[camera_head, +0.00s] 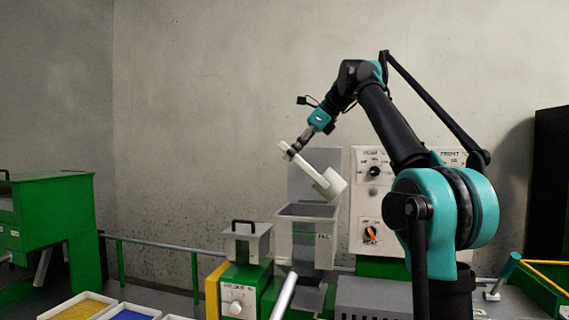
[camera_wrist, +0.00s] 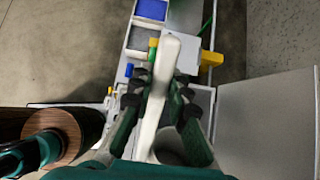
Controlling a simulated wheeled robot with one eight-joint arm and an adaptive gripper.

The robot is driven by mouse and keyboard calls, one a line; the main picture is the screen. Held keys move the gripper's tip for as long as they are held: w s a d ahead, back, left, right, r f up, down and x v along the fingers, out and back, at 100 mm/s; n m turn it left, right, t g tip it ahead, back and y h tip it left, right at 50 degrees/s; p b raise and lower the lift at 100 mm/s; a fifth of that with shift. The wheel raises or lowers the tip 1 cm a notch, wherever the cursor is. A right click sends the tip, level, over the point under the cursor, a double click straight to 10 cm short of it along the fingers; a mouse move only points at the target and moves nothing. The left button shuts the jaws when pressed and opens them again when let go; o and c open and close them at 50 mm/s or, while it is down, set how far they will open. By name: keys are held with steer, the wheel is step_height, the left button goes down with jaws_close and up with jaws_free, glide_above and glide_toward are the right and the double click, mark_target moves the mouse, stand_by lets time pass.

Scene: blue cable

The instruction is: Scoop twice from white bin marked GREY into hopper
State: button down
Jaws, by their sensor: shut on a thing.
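My gripper (camera_head: 298,148) is shut on the white handle of a scoop (camera_head: 312,166). The scoop slants down to the right, with its cup at the lower end, above and apart from the grey hopper (camera_head: 307,211). I cannot see inside the cup. In the wrist view, my gripper (camera_wrist: 160,98) has its dark fingers on both sides of the scoop handle (camera_wrist: 160,80); the cup is partly hidden at the bottom. A white bin with grey contents (camera_wrist: 141,38) is near the top of the wrist view. Its label cannot be read.
White bins with yellow (camera_head: 80,309) and blue (camera_head: 132,313) contents stand at the lower left. A lidded grey box (camera_head: 247,243) on a green base is left of the hopper. A white control panel (camera_head: 410,200) stands behind to the right. The wall behind is bare.

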steer(key=d+r+y, duration=0.1)
steer(key=d+y, duration=0.1)
steer(key=d+r+t+y, duration=0.1)
steer(key=d+y, duration=0.1)
steer(key=s+d+r+y, duration=0.1)
steer(key=d+y, duration=0.1)
steer(key=shift+s+d, duration=0.1)
steer(key=shift+d, duration=0.05)
steer(key=d+r+y, duration=0.3)
steer(key=r, duration=0.2)
steer(key=shift+s+r+t+y, duration=0.3)
steer(key=shift+s+r+t, duration=0.05)
steer(key=shift+r+t, duration=0.05)
steer(key=shift+d, duration=0.1)
stand_by(0.4)
